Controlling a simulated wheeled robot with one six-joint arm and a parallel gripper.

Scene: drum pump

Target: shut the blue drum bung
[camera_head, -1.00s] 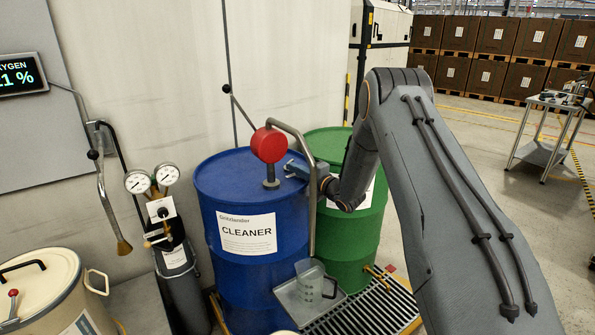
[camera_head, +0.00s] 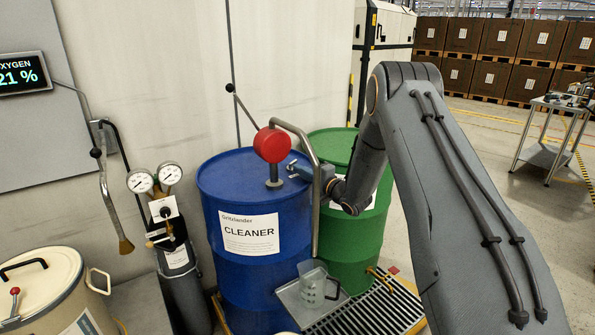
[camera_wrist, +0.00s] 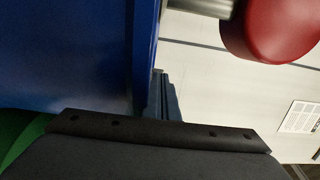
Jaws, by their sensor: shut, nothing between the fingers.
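The blue drum (camera_head: 243,200) stands upright against the wall with a white CLEANER label on its side. A red pump head (camera_head: 271,145) sits on a grey stem rising from its lid, with a bent grey pipe curving over the drum's right edge and down. My gripper (camera_head: 294,167) is at the right side of the blue drum's lid, just behind the pipe, and looks shut and empty. In the wrist view my finger (camera_wrist: 163,95) shows beside the blue drum (camera_wrist: 70,50), and the red pump head (camera_wrist: 270,28) is at upper right. I cannot make out the bung; the pipe and my gripper cover that part.
A green drum (camera_head: 345,250) stands close on the right, partly behind my arm. A clear jug (camera_head: 312,287) stands below the pipe by a floor grating (camera_head: 365,312). A gas cylinder with gauges (camera_head: 176,255) and a cream container (camera_head: 45,290) are on the left.

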